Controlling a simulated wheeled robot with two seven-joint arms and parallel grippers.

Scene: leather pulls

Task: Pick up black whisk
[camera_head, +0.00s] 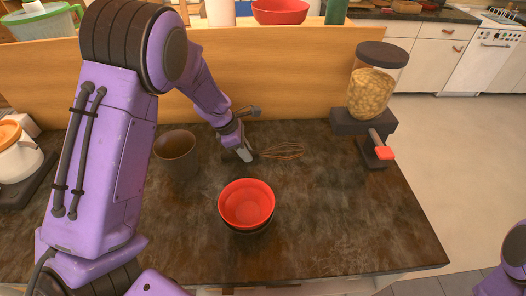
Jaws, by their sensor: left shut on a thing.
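The whisk (284,151) lies low over the dark countertop, its thin wire loops pointing right. My left gripper (247,155) is at the whisk's left end, shut on its handle, which the fingers mostly hide. I cannot tell whether the whisk still touches the counter. My right arm shows only as a purple part at the lower right edge; its gripper is out of view.
A red bowl (246,203) stands in front of the whisk, and a dark brown cup (177,155) stands left of the gripper. A dispenser with a glass jar (373,92) stands at the right. A wooden panel (290,75) rises behind. The counter's right front (350,225) is clear.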

